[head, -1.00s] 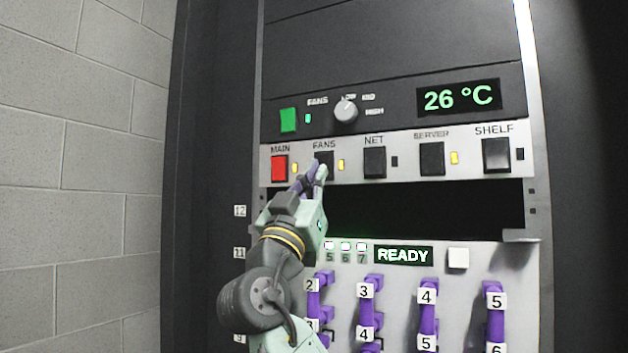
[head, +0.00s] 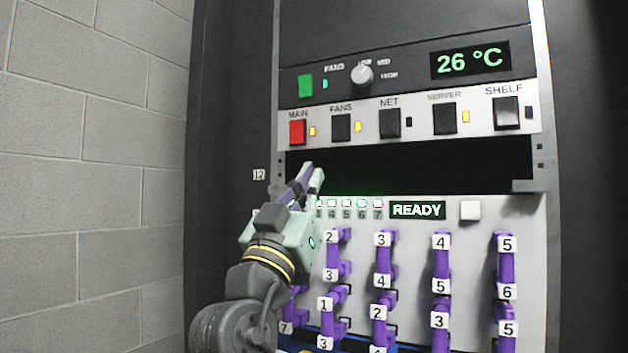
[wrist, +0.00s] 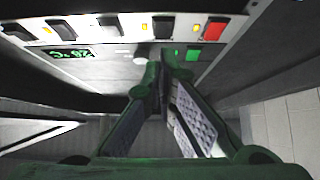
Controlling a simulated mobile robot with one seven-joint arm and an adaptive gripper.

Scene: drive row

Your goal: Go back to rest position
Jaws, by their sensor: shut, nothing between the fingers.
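My gripper (head: 308,176) is shut and empty in the head view. It is in front of the dark open slot (head: 400,168), below the switch strip (head: 272,128) and apart from the buttons. In the wrist view my gripper (wrist: 163,75) has its fingertips together, with the switch strip beyond them. The red MAIN switch (head: 297,132) and the black FANS switch (head: 341,128) are above the fingertips. Amber lights show beside MAIN, FANS and SERVER; the lights beside NET and SHELF are dark.
The drive panel (head: 520,215) has several purple numbered handles, a READY display (head: 417,210) and a white button (head: 470,210). A fan knob (head: 362,75), green button (head: 305,86) and 26 °C display (head: 470,61) are above. A block wall (head: 90,180) stands at the left.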

